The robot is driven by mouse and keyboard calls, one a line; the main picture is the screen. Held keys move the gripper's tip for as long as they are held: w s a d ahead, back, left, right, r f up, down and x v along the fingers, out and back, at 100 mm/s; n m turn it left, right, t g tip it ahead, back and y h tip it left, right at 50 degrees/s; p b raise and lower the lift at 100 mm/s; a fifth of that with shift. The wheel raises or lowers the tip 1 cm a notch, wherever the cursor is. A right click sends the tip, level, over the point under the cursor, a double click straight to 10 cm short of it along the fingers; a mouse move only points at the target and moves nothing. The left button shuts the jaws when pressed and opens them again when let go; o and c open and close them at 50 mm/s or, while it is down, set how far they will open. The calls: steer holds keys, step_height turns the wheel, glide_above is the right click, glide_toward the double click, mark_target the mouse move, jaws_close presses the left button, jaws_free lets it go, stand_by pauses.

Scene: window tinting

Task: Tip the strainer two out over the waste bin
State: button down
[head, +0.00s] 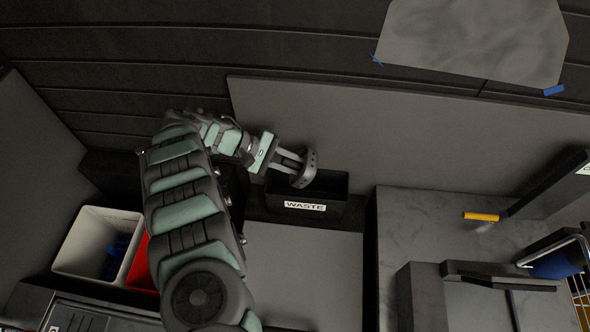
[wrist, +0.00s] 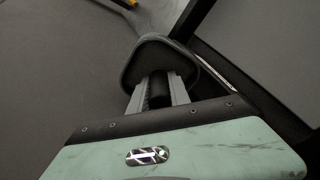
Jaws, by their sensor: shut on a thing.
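The black waste bin (head: 330,207), labelled WASTE, stands against the back panel in the head view. My gripper (head: 297,160) reaches in from the left, over the bin's left part. It is shut on a dark, rounded strainer (head: 306,169), which stands on edge, tilted over the bin's opening. In the wrist view my gripper (wrist: 160,88) holds the strainer (wrist: 160,62) by a dark handle between the two grey fingers. The strainer's bowl hides part of the bin. I cannot tell whether anything is in the strainer.
A white bin (head: 78,240) with blue pieces and a red bin (head: 142,268) stand at the lower left. A yellow-handled tool (head: 481,217) lies on the grey worktop at right. A grey sheet (head: 470,40) is taped above. The grey surface before the waste bin is clear.

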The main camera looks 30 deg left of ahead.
steer(key=shift+s+a+f+t+h+b, duration=0.15)
steer(key=shift+f+h+b, duration=0.25)
steer(key=shift+b, duration=1.9)
steer(key=shift+w+f+t+h+b, duration=0.15)
steer(key=shift+h+b, duration=0.4)
steer(key=shift+b, duration=1.8)
steer(key=shift+s+a+f+t+h+b, duration=0.15)
steer(key=shift+f+h+b, duration=0.25)
steer(key=shift+b, duration=1.9)
steer(key=h+b, duration=0.1)
steer(key=b, duration=0.4)
steer(key=shift+f+t+h+b, duration=0.1)
steer(key=shift+t+h+b, duration=0.15)
steer(key=shift+t+b, duration=0.15)
steer(key=shift+b, duration=0.8)
steer(key=shift+r, duration=0.25)
steer(key=shift+r+p, duration=0.15)
steer(key=shift+p, duration=0.45)
steer(key=p, duration=0.3)
steer(key=shift+r, duration=0.35)
steer(key=shift+p, duration=0.8)
steer(key=y+p, duration=0.1)
steer(key=p, duration=0.4)
steer(key=shift+d+r+g+y+p, duration=0.15)
steer(key=shift+g+y+p, duration=0.15)
steer(key=shift+g+y, duration=0.1)
steer(key=shift+p, duration=0.65)
